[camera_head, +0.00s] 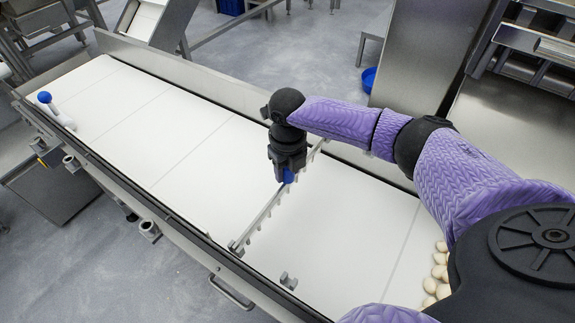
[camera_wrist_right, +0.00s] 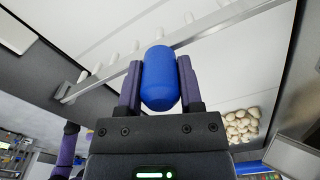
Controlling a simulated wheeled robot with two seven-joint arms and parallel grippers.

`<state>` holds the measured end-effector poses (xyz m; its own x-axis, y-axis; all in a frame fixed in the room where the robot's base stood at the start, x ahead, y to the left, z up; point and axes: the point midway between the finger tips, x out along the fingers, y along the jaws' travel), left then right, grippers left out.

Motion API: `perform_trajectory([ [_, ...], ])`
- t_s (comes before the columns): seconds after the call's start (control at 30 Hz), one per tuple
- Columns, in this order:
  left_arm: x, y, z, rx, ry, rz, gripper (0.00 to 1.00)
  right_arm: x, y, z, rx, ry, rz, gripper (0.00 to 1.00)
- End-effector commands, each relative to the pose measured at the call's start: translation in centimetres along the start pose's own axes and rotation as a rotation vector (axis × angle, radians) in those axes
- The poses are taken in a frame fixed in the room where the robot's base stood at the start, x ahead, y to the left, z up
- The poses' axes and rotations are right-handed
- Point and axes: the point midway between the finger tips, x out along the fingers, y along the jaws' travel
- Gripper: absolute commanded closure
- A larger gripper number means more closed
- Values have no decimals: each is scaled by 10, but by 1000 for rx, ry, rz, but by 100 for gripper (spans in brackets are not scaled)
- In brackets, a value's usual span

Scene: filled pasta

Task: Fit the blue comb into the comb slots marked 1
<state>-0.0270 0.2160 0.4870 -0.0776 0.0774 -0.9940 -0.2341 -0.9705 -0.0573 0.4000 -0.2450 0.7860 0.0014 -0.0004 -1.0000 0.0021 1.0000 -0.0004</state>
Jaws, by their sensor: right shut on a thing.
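The blue comb is a long grey bar (camera_head: 262,215) with pale teeth and a blue handle (camera_head: 288,176). It spans the white belt crosswise. My right gripper (camera_wrist_right: 160,85) is shut on the blue handle (camera_wrist_right: 158,78), one finger on each side. In the wrist view the bar (camera_wrist_right: 105,76) runs behind the handle, with several white teeth. The bar's near end is at a grey bracket (camera_head: 237,247) on the belt's near edge; I cannot tell whether it sits in a slot. Another grey bracket (camera_head: 289,282) stands farther right on that edge. No number marks are readable. My left gripper is not in view.
A white tool with a blue knob (camera_head: 45,97) lies at the belt's far left. Pale pasta pieces (camera_head: 438,272) lie in a cluster on the belt at right, also in the wrist view (camera_wrist_right: 242,124).

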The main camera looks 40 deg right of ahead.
Motion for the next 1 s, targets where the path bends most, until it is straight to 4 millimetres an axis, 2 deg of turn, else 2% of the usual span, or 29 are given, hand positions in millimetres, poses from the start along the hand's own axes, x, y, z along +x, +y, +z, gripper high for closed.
perform_trajectory([
  [0.33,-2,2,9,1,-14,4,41,1,0,0,0,2,0,100],
  [0.6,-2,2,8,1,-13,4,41,3,0,-1,-1,3,-1,100],
  [0.63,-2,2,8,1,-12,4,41,3,0,-1,-1,3,-1,51],
  [0.8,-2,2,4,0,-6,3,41,3,0,-1,-1,2,0,15],
  [0.83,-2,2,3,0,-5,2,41,3,0,-1,-1,2,0,12],
  [1.0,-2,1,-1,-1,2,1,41,2,0,0,0,2,0,10],
])
